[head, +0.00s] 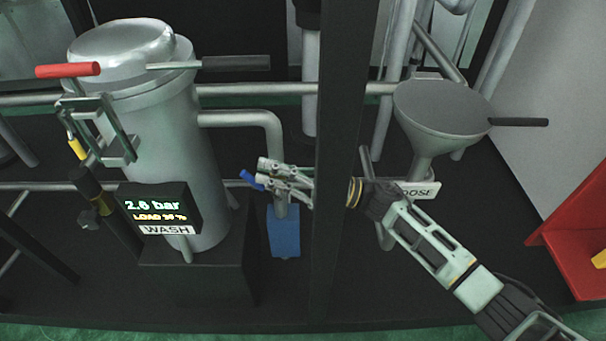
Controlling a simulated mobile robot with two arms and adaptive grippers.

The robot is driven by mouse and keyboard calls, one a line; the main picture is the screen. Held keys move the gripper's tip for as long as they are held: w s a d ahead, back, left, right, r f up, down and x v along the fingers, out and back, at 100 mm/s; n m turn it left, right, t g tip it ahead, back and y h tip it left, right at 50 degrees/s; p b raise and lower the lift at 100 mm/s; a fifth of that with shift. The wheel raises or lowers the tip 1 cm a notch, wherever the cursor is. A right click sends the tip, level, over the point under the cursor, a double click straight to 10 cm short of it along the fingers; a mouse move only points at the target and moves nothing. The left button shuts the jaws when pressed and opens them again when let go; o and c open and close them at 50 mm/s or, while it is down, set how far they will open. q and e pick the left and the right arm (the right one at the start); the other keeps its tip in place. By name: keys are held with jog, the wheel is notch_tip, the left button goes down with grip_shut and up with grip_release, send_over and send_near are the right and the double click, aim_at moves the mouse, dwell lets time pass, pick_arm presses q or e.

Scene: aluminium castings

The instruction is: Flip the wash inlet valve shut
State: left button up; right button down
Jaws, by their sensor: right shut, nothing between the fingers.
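A grey wash vessel (165,140) stands at the left, with a display (158,208) reading 2.6 bar, load 36 % and a WASH label below. A small blue lever (252,181) sits by its bent side pipe (245,119). A red handle (68,70) and a yellow one (77,148) are at its left. No label shows which handle is the wash inlet valve. My right gripper (262,172) is shut and empty, its fingertips beside the blue lever; I cannot tell if they touch. The post hides part of it. My left gripper is not in view.
A dark upright post (338,110) stands between the vessel and the grey funnel (445,108). A dark-gripped lever (236,63) sticks out near the vessel's top. A blue container (284,236) is below the side pipe. A red bin (575,235) is at the right.

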jog(key=v, duration=1.2)
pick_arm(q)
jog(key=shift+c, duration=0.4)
pick_arm(e)
jog(key=shift+f, duration=0.1)
